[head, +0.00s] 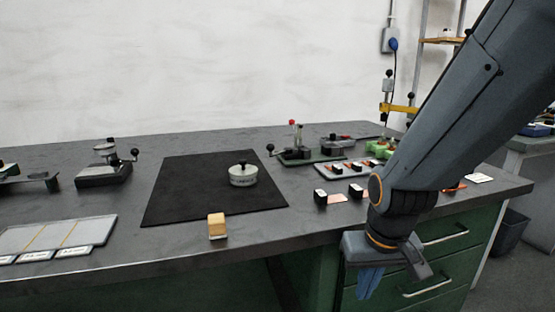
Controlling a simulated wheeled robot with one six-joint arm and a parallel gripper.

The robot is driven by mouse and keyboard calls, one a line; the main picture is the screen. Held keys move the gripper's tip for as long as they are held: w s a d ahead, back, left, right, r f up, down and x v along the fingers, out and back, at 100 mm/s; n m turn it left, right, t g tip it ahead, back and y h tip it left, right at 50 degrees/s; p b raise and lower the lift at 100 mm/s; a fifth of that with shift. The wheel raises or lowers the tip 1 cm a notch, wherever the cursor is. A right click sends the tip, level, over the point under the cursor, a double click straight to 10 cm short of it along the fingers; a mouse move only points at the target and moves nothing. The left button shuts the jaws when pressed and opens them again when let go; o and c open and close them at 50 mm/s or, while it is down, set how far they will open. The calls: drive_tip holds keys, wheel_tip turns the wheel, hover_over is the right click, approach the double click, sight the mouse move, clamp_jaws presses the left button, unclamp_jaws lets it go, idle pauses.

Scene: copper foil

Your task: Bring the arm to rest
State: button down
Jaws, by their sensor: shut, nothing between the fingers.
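My arm comes down from the upper right of the head view, in front of the bench's right part. My gripper (386,272) hangs at the front edge of the bench, before the green drawers. The arm hides part of the bench's right side.
A black mat (190,190) carries a round metal weight (243,175) with a black knob. A wooden block (217,226) stands by the mat's front edge. Small black-and-white blocks (320,197) and fixtures (300,155) stand right of the mat. Drawer handles (428,287) protrude near my gripper.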

drive_tip(key=s+a+r+n+g, duration=0.2)
drive_tip(key=s+a+r, duration=0.5)
drive_tip(key=s, duration=0.2)
drive_tip(key=d+r+m+p, duration=0.2)
drive_tip(key=d+r+p, duration=0.6)
drive_tip(key=p, duration=0.9)
drive_tip(key=shift+d+r+m, duration=0.3)
drive_tip(key=shift+d, duration=0.05)
drive_tip(key=shift+s+a, duration=0.1)
